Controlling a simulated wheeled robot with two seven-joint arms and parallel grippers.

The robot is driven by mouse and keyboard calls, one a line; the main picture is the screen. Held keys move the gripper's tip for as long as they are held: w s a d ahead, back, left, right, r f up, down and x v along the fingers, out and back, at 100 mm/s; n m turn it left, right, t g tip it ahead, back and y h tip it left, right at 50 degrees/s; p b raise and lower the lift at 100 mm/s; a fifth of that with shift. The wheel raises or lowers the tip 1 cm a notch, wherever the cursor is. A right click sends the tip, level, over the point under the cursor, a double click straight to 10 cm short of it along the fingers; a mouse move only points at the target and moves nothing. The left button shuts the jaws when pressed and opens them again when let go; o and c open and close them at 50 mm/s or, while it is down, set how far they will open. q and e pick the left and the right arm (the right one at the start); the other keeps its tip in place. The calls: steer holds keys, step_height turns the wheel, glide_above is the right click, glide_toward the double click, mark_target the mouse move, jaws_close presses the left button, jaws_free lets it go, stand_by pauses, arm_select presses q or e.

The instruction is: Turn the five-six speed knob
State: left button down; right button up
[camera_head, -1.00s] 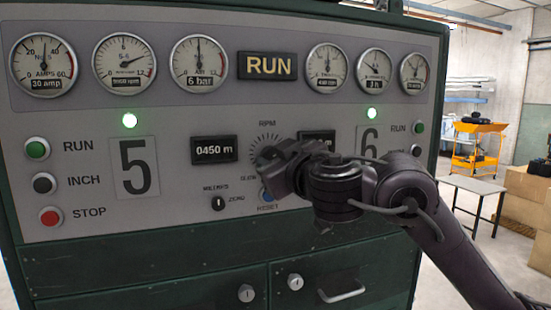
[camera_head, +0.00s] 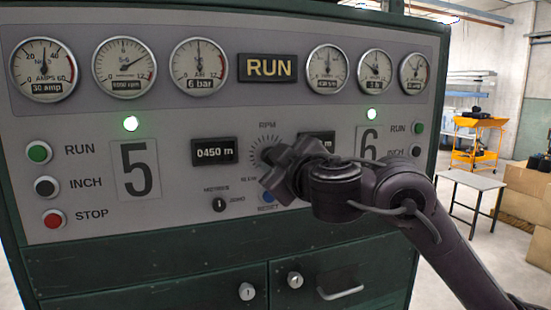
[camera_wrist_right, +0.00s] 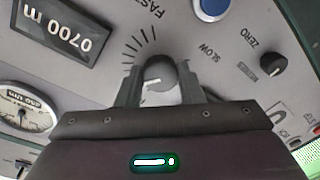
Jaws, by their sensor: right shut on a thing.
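The speed knob is a dark round knob (camera_wrist_right: 158,70) inside a ring of tick marks between FAST and SLOW in the right wrist view. In the head view its tick ring (camera_head: 265,148), under RPM, shows, while the knob is hidden behind my gripper. My right gripper (camera_head: 272,172) is at the panel between the large 5 and 6. Its fingers (camera_wrist_right: 158,88) are closed on both sides of the knob. My left gripper is out of view.
A small black selector knob (camera_head: 219,204) and a blue RESET button (camera_head: 268,196) sit close below the speed knob. Displays (camera_head: 214,151) flank it. RUN, INCH and STOP buttons (camera_head: 52,219) are at the left. Cabinet doors (camera_head: 150,291) lie below.

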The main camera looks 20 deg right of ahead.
steer(key=o, duration=1)
steer(key=s+p, duration=0.1)
steer(key=s, duration=0.6)
steer(key=shift+s+d, duration=0.35)
steer(key=shift+d, duration=0.05)
